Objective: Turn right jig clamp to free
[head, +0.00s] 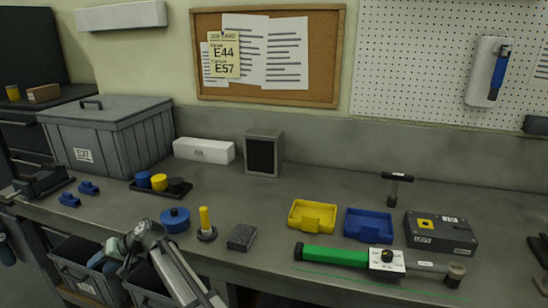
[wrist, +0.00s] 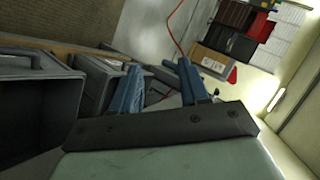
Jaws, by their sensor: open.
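I cannot tell for certain which thing is the right jig clamp. A blue lever handle (head: 501,70) stands upright on a white plate (head: 484,84) on the pegboard at the far right of the head view. A green-handled tool (head: 335,256) with a black knob on a white block (head: 386,263) lies at the bench's front right. My gripper (wrist: 158,68) shows in the wrist view with its two blue fingers apart and nothing seen between them. In the head view my arm is at the lower left, well away from both.
A lidded grey bin (head: 110,138) stands at the back left. A yellow tray (head: 312,216), a blue tray (head: 368,226) and a dark box with a yellow square (head: 440,234) stand at right. A yellow peg (head: 205,222) and a grey block (head: 242,237) are near the front.

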